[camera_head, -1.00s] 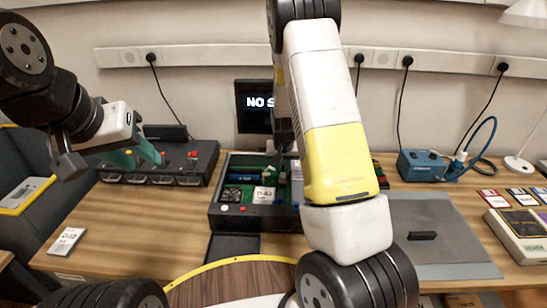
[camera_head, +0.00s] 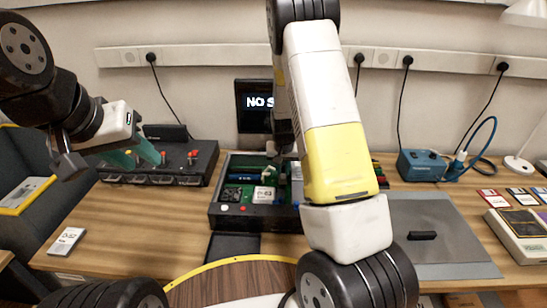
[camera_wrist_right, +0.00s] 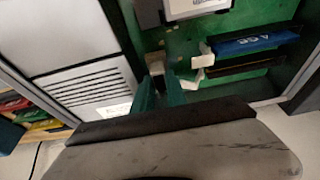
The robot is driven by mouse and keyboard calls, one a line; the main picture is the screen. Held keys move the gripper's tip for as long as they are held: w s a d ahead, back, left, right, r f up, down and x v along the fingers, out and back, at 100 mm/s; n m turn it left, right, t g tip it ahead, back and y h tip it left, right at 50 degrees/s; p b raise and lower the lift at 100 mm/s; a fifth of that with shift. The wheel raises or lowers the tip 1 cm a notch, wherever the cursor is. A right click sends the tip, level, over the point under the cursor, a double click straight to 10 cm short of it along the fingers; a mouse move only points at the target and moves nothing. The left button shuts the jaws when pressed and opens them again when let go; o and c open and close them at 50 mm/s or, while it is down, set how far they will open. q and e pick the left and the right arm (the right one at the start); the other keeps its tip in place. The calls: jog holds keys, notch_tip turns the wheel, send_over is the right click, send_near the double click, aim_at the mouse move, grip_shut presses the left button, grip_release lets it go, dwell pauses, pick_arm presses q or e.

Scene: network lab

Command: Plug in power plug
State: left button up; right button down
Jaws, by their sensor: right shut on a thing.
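An open computer case (camera_head: 252,212) with a green circuit board (camera_wrist_right: 225,85) inside stands mid-table. My right gripper (camera_wrist_right: 160,88) reaches down into it; its teal fingers are close together around a small cream plug (camera_wrist_right: 155,63), mostly hidden by them. White connector pieces (camera_wrist_right: 196,70) sit on the board just right of the fingers, beside a blue memory module (camera_wrist_right: 255,43). I cannot tell whether the plug touches a socket. In the head view the right arm hides most of this gripper. My left gripper (camera_head: 137,156) hangs open and empty in front of a black device.
A grey vented metal box (camera_wrist_right: 85,75) fills the left of the case. A black device with red knobs (camera_head: 170,160) stands left. A monitor (camera_head: 254,105) is behind; a blue box (camera_head: 425,165), grey mat (camera_head: 440,250) and floppy disks (camera_head: 520,195) lie right. A card (camera_head: 67,241) lies front left.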

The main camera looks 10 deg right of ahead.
jog(key=shift+f, duration=0.55)
dwell(0.9)
jog(key=c, duration=1.3)
grip_release()
jog(key=shift+o, duration=0.2)
jog(key=shift+c, duration=0.5)
jog(key=shift+o, duration=1)
jog(key=shift+d, duration=0.1)
jog(key=shift+r, duration=0.1)
